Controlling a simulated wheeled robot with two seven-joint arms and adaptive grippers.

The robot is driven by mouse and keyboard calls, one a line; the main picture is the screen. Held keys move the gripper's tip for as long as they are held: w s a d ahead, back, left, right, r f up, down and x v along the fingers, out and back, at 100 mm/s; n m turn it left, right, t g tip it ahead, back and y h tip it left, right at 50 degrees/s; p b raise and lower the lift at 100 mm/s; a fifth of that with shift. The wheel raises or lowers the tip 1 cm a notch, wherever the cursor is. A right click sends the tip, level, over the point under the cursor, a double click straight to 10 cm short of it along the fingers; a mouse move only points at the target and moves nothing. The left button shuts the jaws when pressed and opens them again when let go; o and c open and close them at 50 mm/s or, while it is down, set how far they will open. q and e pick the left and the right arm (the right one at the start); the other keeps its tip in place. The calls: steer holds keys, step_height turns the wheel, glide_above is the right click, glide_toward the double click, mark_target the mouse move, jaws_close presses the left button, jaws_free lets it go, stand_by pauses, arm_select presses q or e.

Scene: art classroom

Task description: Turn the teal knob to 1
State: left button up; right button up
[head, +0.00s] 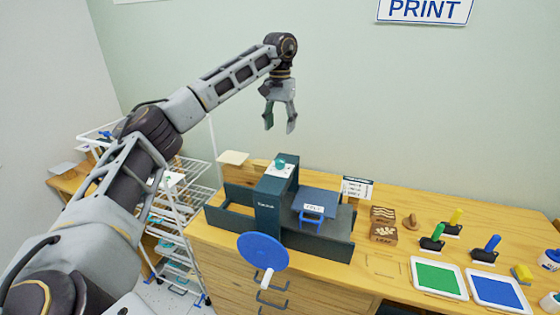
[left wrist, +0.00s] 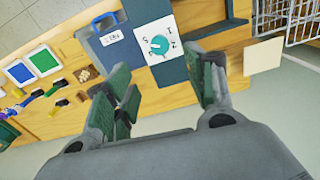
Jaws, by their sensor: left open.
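The teal knob (head: 280,164) sits on a white dial plate on top of the dark press (head: 267,205). In the left wrist view the knob (left wrist: 160,45) shows from above, with a pale mark on it. Dark characters stand around it on the dial plate (left wrist: 148,33), turned and too small to read surely. My left gripper (head: 280,124) points down, open and empty, well above the press and apart from the knob. In the left wrist view its fingers (left wrist: 165,78) are spread, with the knob beyond the gap between them. My right gripper is in neither view.
A blue handwheel (head: 262,251) stands at the press's front and a blue platen (head: 318,200) to its right. A white wire rack (head: 178,225) is left of the wooden table (head: 420,225). Green (head: 438,278) and blue (head: 497,290) ink trays lie right. Space above the press is free.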

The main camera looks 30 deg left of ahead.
mark_target(280, 161)
arm_select(q)
steer(key=shift+f, duration=0.2)
step_height(280, 161, down, 14)
steer(key=shift+r+p, duration=0.25)
steer(key=shift+p, duration=0.3)
stand_by(0.4)
steer(key=c, duration=1.1)
steer(key=shift+o, duration=0.2)
